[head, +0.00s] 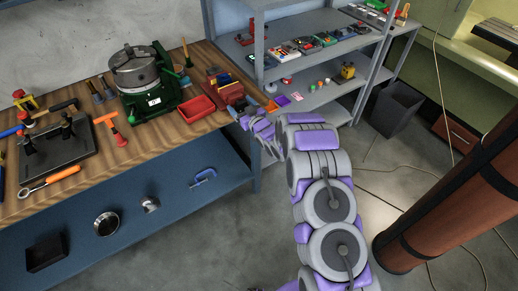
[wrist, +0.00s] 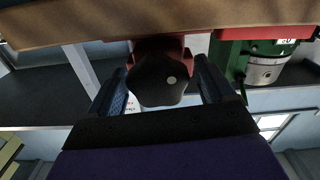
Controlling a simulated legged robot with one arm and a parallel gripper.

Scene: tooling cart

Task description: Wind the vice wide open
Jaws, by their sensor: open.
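The vice (head: 229,92) looks like a reddish-brown block at the right end of the wooden bench top. In the wrist view its red body (wrist: 174,48) shows behind a black lobed knob (wrist: 160,82). My gripper (wrist: 160,88) is open, with one finger on each side of the knob. The knob lies between the fingers, with small gaps apparent; I cannot tell whether either finger touches it. In the head view my gripper (head: 243,121) is small beside the bench's right end, close to the vice. The vice jaws are not clearly visible.
The wooden bench top (head: 185,72) edge lies close to my gripper. A green machine with a round chuck (head: 138,70) and a red tray (head: 195,108) stand left of the vice. Grey shelving (head: 330,75) is behind, and a brown padded column (head: 440,215) stands at right.

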